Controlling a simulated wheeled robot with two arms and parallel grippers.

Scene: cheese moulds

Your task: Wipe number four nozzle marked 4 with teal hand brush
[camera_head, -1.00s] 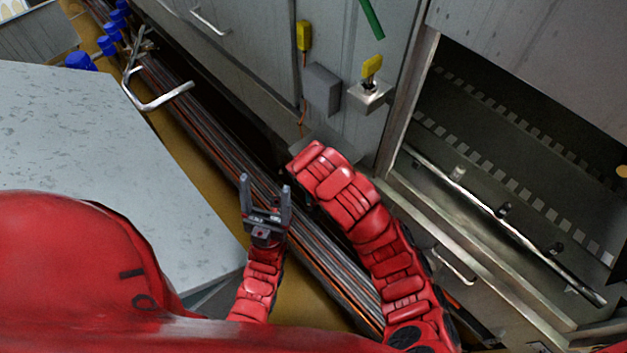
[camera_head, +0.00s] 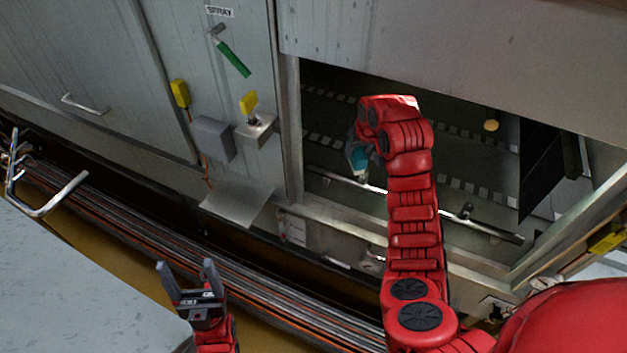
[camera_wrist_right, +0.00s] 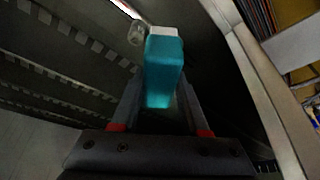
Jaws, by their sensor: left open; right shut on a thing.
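The teal hand brush (camera_wrist_right: 163,68) fills the middle of the right wrist view, with its white end (camera_wrist_right: 163,32) pointing away from me. My right gripper (camera_wrist_right: 160,98) is shut on it. In the head view the brush (camera_head: 357,159) is partly hidden behind my wrist, inside the dark opening. A spray bar (camera_head: 490,229) with small nozzles (camera_head: 464,212) runs across the opening. In the wrist view a small pale fitting (camera_wrist_right: 136,35) appears beside the white end; contact cannot be told. No number 4 is readable. My left gripper (camera_head: 187,266) is open and empty at lower left.
The opening's metal post (camera_head: 292,130) stands left of my right arm. A grey box (camera_head: 212,138), a bracket (camera_head: 255,130) with a yellow item and a green handle (camera_head: 233,59) under a SPRAY label are on the wall. A grey table (camera_head: 80,290) lies at lower left.

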